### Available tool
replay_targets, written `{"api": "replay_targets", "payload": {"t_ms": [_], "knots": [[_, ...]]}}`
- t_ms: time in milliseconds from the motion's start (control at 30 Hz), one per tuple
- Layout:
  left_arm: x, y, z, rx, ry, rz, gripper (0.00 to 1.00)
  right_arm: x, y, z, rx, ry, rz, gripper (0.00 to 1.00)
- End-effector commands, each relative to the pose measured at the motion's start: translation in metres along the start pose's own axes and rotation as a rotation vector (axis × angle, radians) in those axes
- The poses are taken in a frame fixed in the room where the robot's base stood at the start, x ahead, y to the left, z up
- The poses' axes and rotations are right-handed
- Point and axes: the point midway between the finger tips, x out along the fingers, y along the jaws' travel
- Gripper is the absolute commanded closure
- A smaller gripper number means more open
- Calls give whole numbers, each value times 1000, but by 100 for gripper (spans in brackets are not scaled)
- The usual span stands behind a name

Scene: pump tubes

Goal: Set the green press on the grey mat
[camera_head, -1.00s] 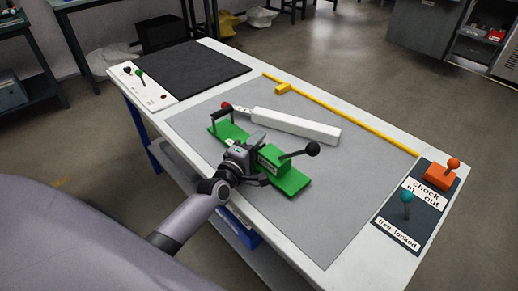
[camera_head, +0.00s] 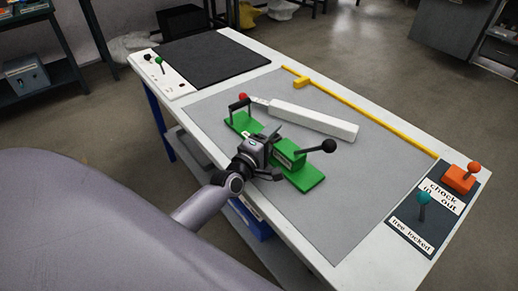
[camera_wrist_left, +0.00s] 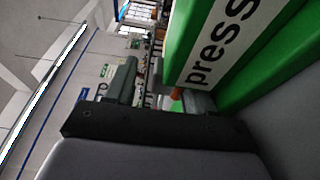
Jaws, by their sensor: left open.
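The green press (camera_head: 309,180) lies flat on the grey mat (camera_head: 345,215), with a black handle frame at its left end and a black-knobbed lever sticking out to the right. My left gripper (camera_head: 268,157) is at the near side of the press, by its middle, and hides part of it. In the left wrist view the green press (camera_wrist_left: 245,45) with its "press" label fills the upper right. My left gripper (camera_wrist_left: 160,88) is open there, with the press close beside one finger; I cannot tell whether they touch. My right gripper is not in view.
A white bar (camera_head: 312,121) with a red end lies behind the press. A yellow rail (camera_head: 365,115) runs along the back edge. A dark panel (camera_head: 432,218) with orange and teal levers is at right, a black pad (camera_head: 215,62) at far left. The mat's right part is clear.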

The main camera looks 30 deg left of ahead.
Motion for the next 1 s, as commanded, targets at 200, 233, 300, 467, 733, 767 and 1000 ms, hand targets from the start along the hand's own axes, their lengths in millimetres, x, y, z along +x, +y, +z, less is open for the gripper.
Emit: {"api": "replay_targets", "payload": {"t_ms": [200,233,300,467,733,767,1000], "knots": [[-34,-1,0,1,0,-4,46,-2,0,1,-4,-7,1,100],[-39,-2,0,1,0,-4,46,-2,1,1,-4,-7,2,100],[-51,-1,0,2,0,-4,46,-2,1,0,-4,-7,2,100],[-77,-1,0,1,0,-3,46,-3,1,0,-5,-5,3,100],[-108,-1,0,0,0,-2,46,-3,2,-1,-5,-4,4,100],[-110,-1,0,0,0,-2,46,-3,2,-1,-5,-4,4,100],[-115,0,0,0,0,-1,46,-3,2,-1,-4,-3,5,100]]}}
